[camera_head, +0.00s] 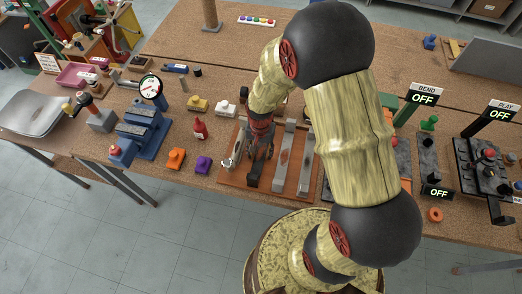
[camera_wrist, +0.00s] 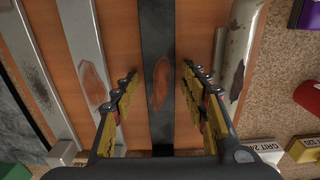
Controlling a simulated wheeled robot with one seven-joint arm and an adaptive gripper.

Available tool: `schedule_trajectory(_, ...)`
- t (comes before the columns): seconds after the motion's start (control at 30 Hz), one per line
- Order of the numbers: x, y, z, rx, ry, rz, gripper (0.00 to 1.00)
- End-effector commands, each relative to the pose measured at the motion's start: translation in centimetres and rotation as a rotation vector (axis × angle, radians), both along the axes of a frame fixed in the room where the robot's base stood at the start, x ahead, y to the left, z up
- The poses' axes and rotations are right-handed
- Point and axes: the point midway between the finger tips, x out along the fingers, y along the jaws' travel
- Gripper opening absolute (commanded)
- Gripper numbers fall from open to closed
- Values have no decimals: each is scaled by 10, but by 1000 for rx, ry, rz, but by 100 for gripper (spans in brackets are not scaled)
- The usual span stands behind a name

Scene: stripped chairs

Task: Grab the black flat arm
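The black flat arm (camera_wrist: 158,60) is a dark flat bar with a worn brown-red patch. In the wrist view it runs up the middle, lying on an orange-brown board (camera_wrist: 120,40). My gripper (camera_wrist: 157,78) is open, with one yellow-and-black finger on each side of the bar and a gap to both. In the head view my gripper (camera_head: 250,150) points down over the board's left part and hides much of the bar.
Two silver bars (camera_wrist: 82,50) (camera_head: 305,165) lie parallel on one side of the black arm. A scuffed pale bar (camera_wrist: 240,45) lies close to the other finger. Purple (camera_head: 202,165) and orange (camera_head: 176,159) blocks and a red bottle (camera_head: 200,128) stand left of the board.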

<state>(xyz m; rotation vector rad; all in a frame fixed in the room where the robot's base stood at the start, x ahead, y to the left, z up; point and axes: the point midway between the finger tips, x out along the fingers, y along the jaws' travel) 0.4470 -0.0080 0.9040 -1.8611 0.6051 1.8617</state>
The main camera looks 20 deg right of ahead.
Motion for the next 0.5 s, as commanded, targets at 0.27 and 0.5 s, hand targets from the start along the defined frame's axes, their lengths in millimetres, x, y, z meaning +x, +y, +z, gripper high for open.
schedule_trajectory(0.27, 0, 0, 0, 0, 0, 0, 26)
schedule_trajectory(0.5, 0, 0, 0, 0, 0, 0, 13)
